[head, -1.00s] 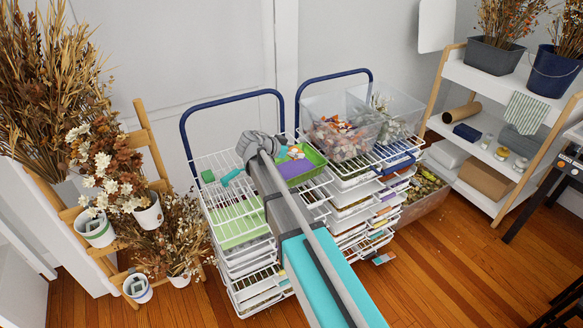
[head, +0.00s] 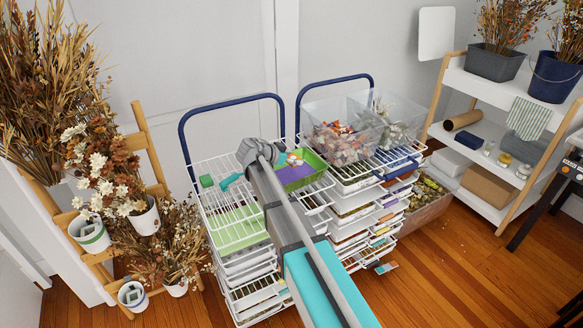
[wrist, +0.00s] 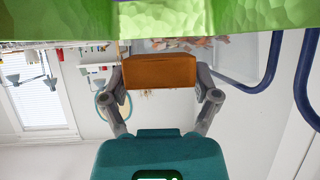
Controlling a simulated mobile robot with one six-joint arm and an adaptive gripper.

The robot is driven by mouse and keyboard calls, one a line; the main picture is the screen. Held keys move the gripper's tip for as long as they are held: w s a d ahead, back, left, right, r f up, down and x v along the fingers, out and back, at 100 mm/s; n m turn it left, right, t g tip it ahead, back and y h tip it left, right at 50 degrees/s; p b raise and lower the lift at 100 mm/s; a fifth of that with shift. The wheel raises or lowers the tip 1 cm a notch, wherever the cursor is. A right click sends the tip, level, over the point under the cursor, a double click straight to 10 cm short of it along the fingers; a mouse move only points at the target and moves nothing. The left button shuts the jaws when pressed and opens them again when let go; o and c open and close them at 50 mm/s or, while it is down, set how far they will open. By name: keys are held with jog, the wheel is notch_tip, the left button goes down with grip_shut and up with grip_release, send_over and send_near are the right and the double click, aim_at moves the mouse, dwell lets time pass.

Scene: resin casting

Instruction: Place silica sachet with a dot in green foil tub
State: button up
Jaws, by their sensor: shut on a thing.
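The green foil tub (head: 316,162) stands on top of the white wire racks, just right of my grey arm in the head view. A purple patch shows in it. My teal gripper (head: 283,158) is over the tub. In the wrist view my gripper (wrist: 160,88) is shut on an orange-brown sachet (wrist: 160,72), with a grey finger at each side. No dot shows on the face I see. Crumpled green foil of the tub (wrist: 240,18) fills the top of the wrist view, close to the sachet. I cannot tell whether they touch.
Clear bins (head: 345,140) with orange and pale pieces stand right of the tub. Blue rack handles (head: 333,77) rise behind. A small green block (head: 206,181) and a teal item (head: 230,180) lie left of my arm. Dried flowers (head: 100,190) stand farther left.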

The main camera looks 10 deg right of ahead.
jog(key=shift+w+f+b, duration=0.3)
jog(key=shift+f, duration=0.25)
jog(key=shift+s+f+b, duration=0.1)
jog(key=shift+f+b, duration=1.15)
jog(key=shift+f+b, duration=0.35)
jog(key=shift+s+f+b, duration=0.1)
jog(key=shift+s+b, duration=0.1)
jog(key=shift+b, duration=0.1)
jog(key=o, duration=0.7)
jog(key=shift+s, duration=0.15)
jog(key=shift+o, duration=0.3)
jog(key=shift+s+f, duration=0.1)
jog(key=shift+s, duration=0.05)
jog(key=shift+r, duration=0.2)
